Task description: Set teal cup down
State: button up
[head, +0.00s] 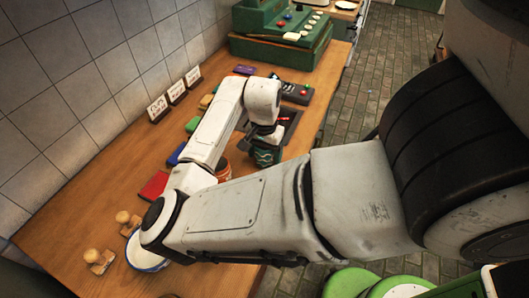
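The teal cup (265,156) is below my gripper (266,140), near the right edge of the wooden counter. It has a pale pattern on its side and looks upright. My gripper points down at the top of the cup, and its dark fingers overlap the cup's rim. The fingers are small and partly hidden by my wrist, so I cannot tell whether they are closed on the cup. I also cannot tell whether the cup's base touches the surface. A dark tray (293,117) lies beside and behind the cup.
An orange-red cup (223,168) stands left of the teal cup, partly behind my arm. Coloured pads, including a red one (154,186), line the wall side. A white plate (147,262) and wooden stamps (100,261) are at front left. A green cash register (281,30) stands at the back.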

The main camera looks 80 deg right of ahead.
jog(key=shift+o, duration=1.1)
notch_tip(320, 180, up, 12)
jog(key=b, duration=0.1)
jog(key=shift+r, duration=0.2)
dwell(0.9)
